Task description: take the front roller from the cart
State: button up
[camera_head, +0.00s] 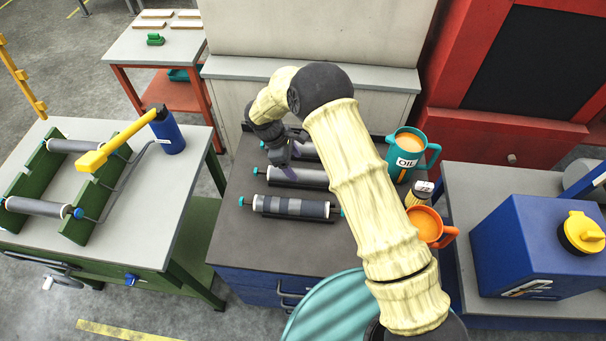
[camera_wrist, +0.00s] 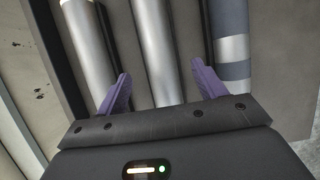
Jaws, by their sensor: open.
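Three rollers lie side by side in dark holders on the blue cart's dark top (camera_head: 236,235). The front roller (camera_head: 295,208) has light and dark grey bands and turquoise ends. The middle roller (camera_head: 302,176) is plain grey. The far roller (camera_head: 308,151) is partly hidden by my gripper (camera_head: 287,162). My gripper is open and empty over the middle and far rollers. In the wrist view its purple fingers (camera_wrist: 162,85) stand on either side of the plain middle roller (camera_wrist: 155,45). The banded front roller (camera_wrist: 231,45) lies to the right, just past the right finger.
A teal oil jug (camera_head: 404,155), a small jar (camera_head: 418,194) and an orange cup (camera_head: 428,226) stand along the cart's right side. A teal ribbed drum (camera_head: 325,310) is in front. The left table (camera_head: 155,200) holds a green roller stand (camera_head: 80,225).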

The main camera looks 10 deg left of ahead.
aim_at(302, 171)
jog(key=shift+d, duration=0.1)
jog(key=shift+d+f+p, duration=0.15)
jog(key=shift+f+p, duration=0.15)
jog(key=shift+p, duration=0.2)
jog(key=p+x, duration=0.2)
jog(key=x, duration=0.1)
jog(key=shift+d, duration=0.15)
jog(key=shift+d+f, duration=0.15)
jog(key=shift+f, duration=0.45)
jog(key=shift+w, duration=0.1)
grip_shut()
jog(key=shift+r, duration=0.15)
